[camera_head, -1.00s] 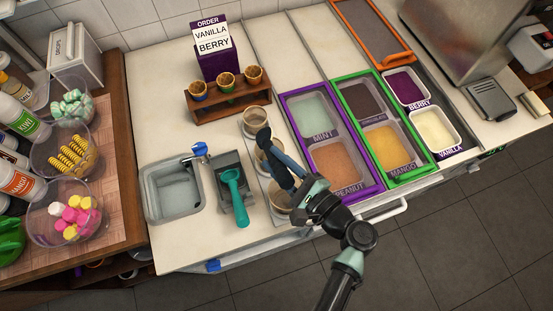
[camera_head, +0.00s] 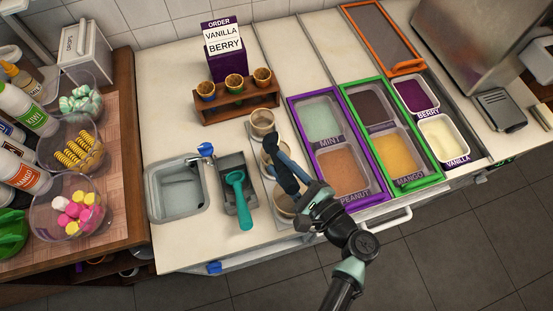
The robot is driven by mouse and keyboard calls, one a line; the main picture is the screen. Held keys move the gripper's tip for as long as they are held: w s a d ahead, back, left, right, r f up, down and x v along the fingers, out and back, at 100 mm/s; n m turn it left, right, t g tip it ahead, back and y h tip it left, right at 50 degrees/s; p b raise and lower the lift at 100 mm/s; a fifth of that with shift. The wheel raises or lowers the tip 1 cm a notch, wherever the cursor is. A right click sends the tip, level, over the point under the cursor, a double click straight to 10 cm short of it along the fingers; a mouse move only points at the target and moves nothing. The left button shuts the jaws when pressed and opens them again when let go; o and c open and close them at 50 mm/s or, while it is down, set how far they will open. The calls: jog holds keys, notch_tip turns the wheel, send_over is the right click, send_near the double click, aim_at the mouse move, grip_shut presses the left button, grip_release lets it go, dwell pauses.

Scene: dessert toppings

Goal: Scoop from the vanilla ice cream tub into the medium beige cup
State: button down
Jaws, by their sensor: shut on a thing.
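My gripper (camera_head: 303,192) is shut on a dark blue scoop (camera_head: 286,171), held over the column of beige cups at the counter's middle. The far cup (camera_head: 261,122) stands clear. The middle cup (camera_head: 267,156), which looks like the medium one, is partly hidden behind the scoop. The near cup (camera_head: 283,206) is partly covered by my gripper. I cannot tell whether the scoop has ice cream in it. The vanilla ice cream tub (camera_head: 443,139), white and labelled VANILLA, is open at the right, well away from my gripper.
A teal scoop (camera_head: 240,202) rests in a dark holder beside a sink (camera_head: 177,190). Mint, peanut and mango tubs lie between the cups and the vanilla, inside a purple frame (camera_head: 297,135) and a green frame (camera_head: 417,181). A cone rack (camera_head: 238,106) stands behind.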

aim_at(283, 164)
jog(key=shift+r, duration=0.15)
notch_tip(283, 164, up, 6)
jog(key=p, duration=0.6)
jog(key=n+g, duration=0.1)
jog(key=n, duration=0.1)
jog(key=r+n+g, duration=0.1)
jog(key=n, duration=0.2)
jog(key=shift+w+g, duration=0.1)
jog(key=shift+g, duration=0.2)
jog(key=n+g, duration=0.1)
jog(key=n, duration=0.1)
jog(key=r+n+g+p, duration=0.1)
jog(key=n, duration=0.1)
jog(key=shift+r+n+h+p, duration=0.1)
jog(key=shift+n+h+p, duration=0.2)
jog(key=n+h, duration=0.1)
jog(key=n, duration=0.1)
jog(key=n+g+p, duration=0.1)
jog(key=n, duration=0.1)
jog(key=shift+r+g+h, duration=0.3)
jog(key=shift+r+h, duration=0.05)
jog(key=shift+h, duration=0.05)
jog(key=shift+f+n, duration=0.1)
jog(key=shift+n, duration=0.4)
